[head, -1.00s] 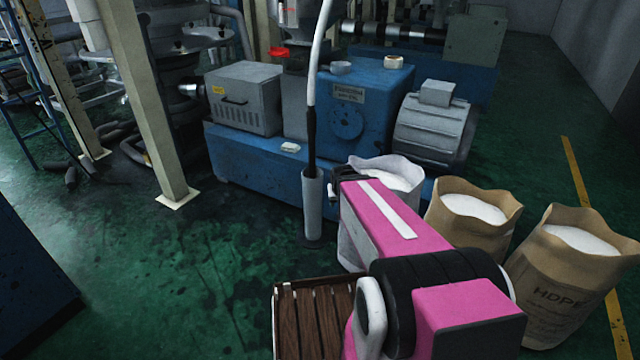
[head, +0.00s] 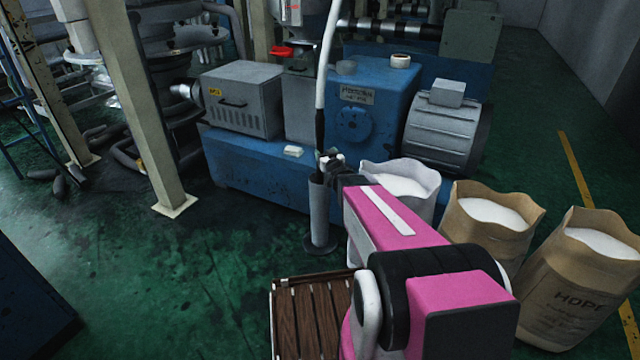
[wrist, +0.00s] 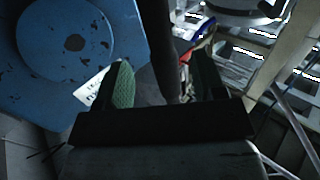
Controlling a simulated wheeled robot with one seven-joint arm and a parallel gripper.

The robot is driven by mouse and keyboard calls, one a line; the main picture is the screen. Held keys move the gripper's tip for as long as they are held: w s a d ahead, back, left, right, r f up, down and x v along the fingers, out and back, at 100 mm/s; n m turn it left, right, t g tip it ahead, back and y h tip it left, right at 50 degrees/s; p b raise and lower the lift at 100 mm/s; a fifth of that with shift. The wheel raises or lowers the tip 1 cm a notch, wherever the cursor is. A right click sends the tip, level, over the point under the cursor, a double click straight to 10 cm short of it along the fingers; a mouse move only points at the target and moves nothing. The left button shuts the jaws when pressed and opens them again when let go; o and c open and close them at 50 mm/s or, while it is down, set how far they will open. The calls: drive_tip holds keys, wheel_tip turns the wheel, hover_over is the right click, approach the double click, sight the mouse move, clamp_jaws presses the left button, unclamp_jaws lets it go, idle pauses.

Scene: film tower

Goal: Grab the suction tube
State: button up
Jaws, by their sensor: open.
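The suction tube (head: 319,132) stands upright, with a black lower part and a white hose (head: 329,55) running up out of the top of the head view. Its lower end sits in a grey cylindrical holder (head: 319,212) on the floor. My gripper (head: 331,160) is at the tube's black part, just above the holder's mouth, and partly hides it. In the wrist view my gripper (wrist: 163,80) is open, with green-padded fingers apart. The dark tube (wrist: 161,45) appears between the fingers. I cannot tell whether either finger touches it.
A blue extruder machine (head: 260,165) stands behind the tube. A white sack (head: 408,183) of pellets is right beside my arm, with brown sacks (head: 492,215) farther right. A wooden pallet (head: 312,315) lies in front. The green floor at left is mostly clear.

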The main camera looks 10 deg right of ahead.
sight(319, 141)
drive_tip(key=w, duration=0.3)
drive_tip(key=w+a, duration=0.1)
drive_tip(key=w, duration=0.5)
drive_tip(key=shift+w+a+r, duration=0.15)
drive_tip(key=shift+w+a, duration=0.05)
drive_tip(key=shift+w, duration=0.2)
drive_tip(key=shift+c, duration=0.3)
clamp_jaws()
